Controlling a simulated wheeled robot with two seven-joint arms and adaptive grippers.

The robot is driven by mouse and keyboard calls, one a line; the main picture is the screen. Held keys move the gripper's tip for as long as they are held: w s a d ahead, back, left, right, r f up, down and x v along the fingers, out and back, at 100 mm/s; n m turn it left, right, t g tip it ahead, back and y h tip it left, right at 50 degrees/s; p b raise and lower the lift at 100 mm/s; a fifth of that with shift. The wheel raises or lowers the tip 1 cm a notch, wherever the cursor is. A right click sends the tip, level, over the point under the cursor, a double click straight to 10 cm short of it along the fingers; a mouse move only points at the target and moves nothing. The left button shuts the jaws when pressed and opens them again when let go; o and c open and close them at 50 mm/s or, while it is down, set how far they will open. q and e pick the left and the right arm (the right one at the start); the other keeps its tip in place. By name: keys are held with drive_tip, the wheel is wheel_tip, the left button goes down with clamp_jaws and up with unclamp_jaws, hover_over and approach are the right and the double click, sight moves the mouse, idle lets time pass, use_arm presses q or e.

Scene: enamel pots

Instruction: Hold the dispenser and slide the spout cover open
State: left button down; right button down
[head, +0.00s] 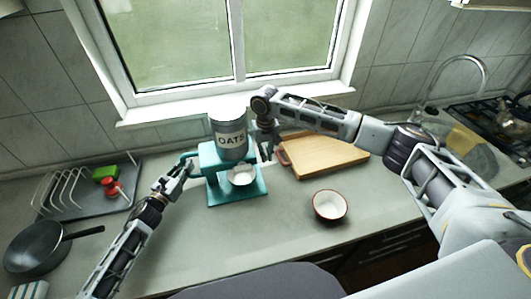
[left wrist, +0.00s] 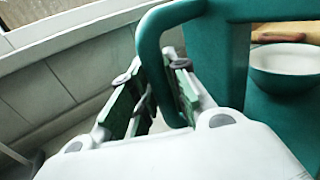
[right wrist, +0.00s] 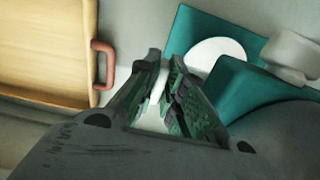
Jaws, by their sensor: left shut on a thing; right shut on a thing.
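The teal dispenser (head: 208,158) stands on the counter below the window, with a grey canister labelled OATS (head: 230,138) on top. A white bowl (head: 241,177) sits on its base under the canister. My left gripper (head: 180,170) is shut on the teal side handle (left wrist: 149,35), which passes between its fingers in the left wrist view. My right gripper (head: 267,150) is at the dispenser's right side. In the right wrist view its fingers are shut on a slim white tab (right wrist: 158,84), apparently the spout cover's. The spout opening is hidden, so I cannot tell how far the cover is slid.
A wooden board (head: 325,157) with a reddish handle lies right of the dispenser. A red-rimmed white bowl (head: 330,206) stands in front of it. A dish rack (head: 85,190) and a dark pan (head: 38,246) are at the left. The counter before the dispenser is clear.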

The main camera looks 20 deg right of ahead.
drive_tip(key=shift+d, duration=0.1)
drive_tip(key=d, duration=0.4)
drive_tip(key=shift+a, duration=0.1)
drive_tip(key=c, duration=1.5)
unclamp_jaws()
drive_tip(key=shift+r, duration=6.05)
use_arm(q)
drive_tip(key=c, duration=1.3)
unclamp_jaws()
